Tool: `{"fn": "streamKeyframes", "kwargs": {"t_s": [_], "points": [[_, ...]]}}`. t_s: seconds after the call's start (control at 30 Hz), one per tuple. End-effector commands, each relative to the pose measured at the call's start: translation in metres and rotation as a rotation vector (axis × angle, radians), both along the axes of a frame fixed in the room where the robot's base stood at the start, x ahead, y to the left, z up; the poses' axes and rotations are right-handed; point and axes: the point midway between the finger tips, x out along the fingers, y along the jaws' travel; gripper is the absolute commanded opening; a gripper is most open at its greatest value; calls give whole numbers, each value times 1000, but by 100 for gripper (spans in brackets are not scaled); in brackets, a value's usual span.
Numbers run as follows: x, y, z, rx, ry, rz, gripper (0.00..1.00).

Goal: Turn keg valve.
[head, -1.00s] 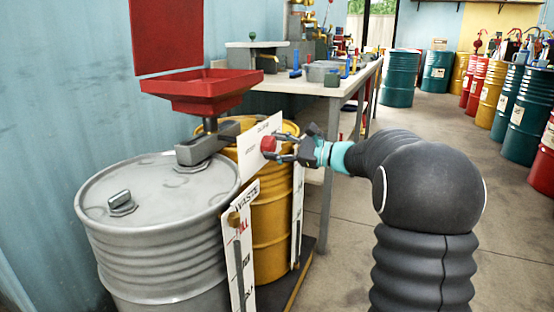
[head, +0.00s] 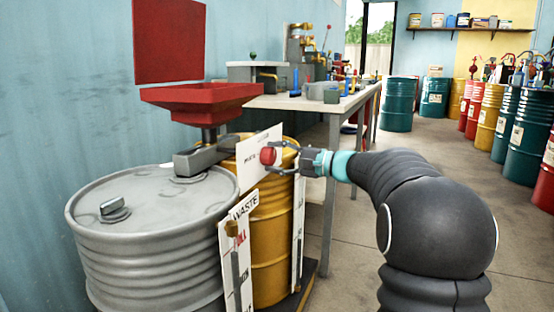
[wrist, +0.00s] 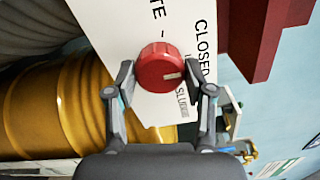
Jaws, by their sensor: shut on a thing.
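The valve's red round knob (head: 267,156) sits on a white label plate (head: 250,150) in front of the yellow keg (head: 270,220). In the wrist view the knob (wrist: 160,65) has a white pointer mark on its lower right, towards the words "CLOSED" and "SLUDGE". My gripper (head: 272,157) reaches in from the right and is shut on the knob. In the wrist view the gripper's two fingers (wrist: 161,75) are on either side of the knob. Part of the plate's lettering is hidden by the knob and fingers.
A grey drum (head: 150,235) with a red funnel tray (head: 200,98) stands left of the yellow keg. A "WASTE" gauge board (head: 238,255) stands before the keg. A workbench (head: 320,105) is behind. Open floor (head: 345,270) lies to the right.

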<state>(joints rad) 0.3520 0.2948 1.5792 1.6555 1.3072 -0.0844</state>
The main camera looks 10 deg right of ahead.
Motion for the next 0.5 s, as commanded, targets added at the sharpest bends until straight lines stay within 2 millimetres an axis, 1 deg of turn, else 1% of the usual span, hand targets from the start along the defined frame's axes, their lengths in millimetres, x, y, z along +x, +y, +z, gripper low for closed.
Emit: {"fn": "streamKeyframes", "kwargs": {"t_s": [0.5], "points": [[-1,2,-1,-21,-26,6,18]]}}
